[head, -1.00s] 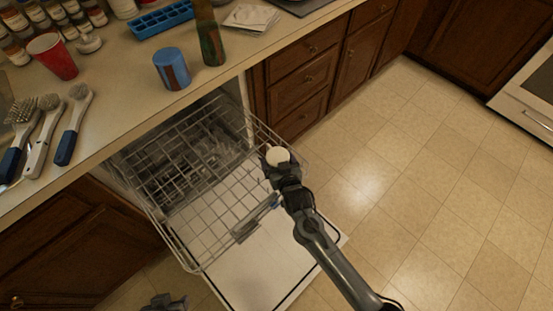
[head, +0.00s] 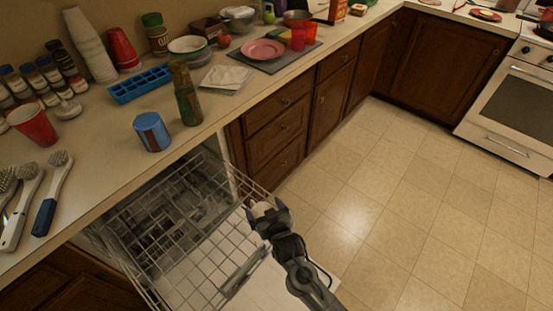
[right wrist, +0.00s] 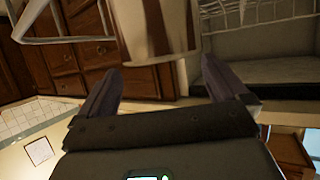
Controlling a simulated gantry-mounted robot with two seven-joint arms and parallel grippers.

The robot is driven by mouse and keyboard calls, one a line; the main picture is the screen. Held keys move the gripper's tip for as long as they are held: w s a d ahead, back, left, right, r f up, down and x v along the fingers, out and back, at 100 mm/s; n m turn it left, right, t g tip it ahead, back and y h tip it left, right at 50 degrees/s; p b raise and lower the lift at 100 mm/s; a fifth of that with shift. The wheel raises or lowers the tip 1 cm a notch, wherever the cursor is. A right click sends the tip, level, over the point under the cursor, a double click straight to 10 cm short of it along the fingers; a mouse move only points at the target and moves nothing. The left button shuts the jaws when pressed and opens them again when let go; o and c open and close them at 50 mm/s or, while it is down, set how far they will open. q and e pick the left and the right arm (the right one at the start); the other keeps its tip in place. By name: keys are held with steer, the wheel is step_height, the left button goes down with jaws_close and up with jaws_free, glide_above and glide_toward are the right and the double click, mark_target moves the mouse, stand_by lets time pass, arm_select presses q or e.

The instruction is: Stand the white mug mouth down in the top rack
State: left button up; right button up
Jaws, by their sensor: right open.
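The white mug (head: 261,209) is at the right edge of the dishwasher's pulled-out top rack (head: 172,222). Its pale round end faces up in the head view. My right gripper (head: 266,213) is at the mug, partly covering it. In the right wrist view, my right gripper (right wrist: 162,82) has its fingers spread apart. A pale, brown-striped surface, apparently the mug (right wrist: 160,40), shows just beyond and between them. I cannot tell whether the mug's rim touches the rack wires. My left gripper is not in view.
The counter above holds a blue cup (head: 152,132), a green bottle (head: 187,100), a red cup (head: 33,124), brushes (head: 50,195) and a blue ice tray (head: 140,84). The middle of the rack looks bare. Open floor (head: 400,190) lies to the right.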

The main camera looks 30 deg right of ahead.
step_height(320, 180, up, 3)
steer(key=shift+w+a+p, duration=0.15)
steer(key=shift+p, duration=0.3)
steer(key=shift+f+b, duration=0.4)
steer(key=shift+b, duration=0.65)
arm_select(q)
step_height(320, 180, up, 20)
steer(key=p, duration=2)
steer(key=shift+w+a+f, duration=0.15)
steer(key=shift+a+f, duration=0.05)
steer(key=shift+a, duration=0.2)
arm_select(e)
steer(key=s+d+r, duration=0.1)
steer(key=s+r, duration=0.1)
steer(key=r, duration=1.1)
steer(key=s+d+r, duration=0.1)
steer(key=s+r, duration=0.2)
steer(key=r, duration=0.9)
steer(key=shift+r, duration=0.4)
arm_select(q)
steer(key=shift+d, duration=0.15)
arm_select(e)
steer(key=shift+s+d, duration=0.1)
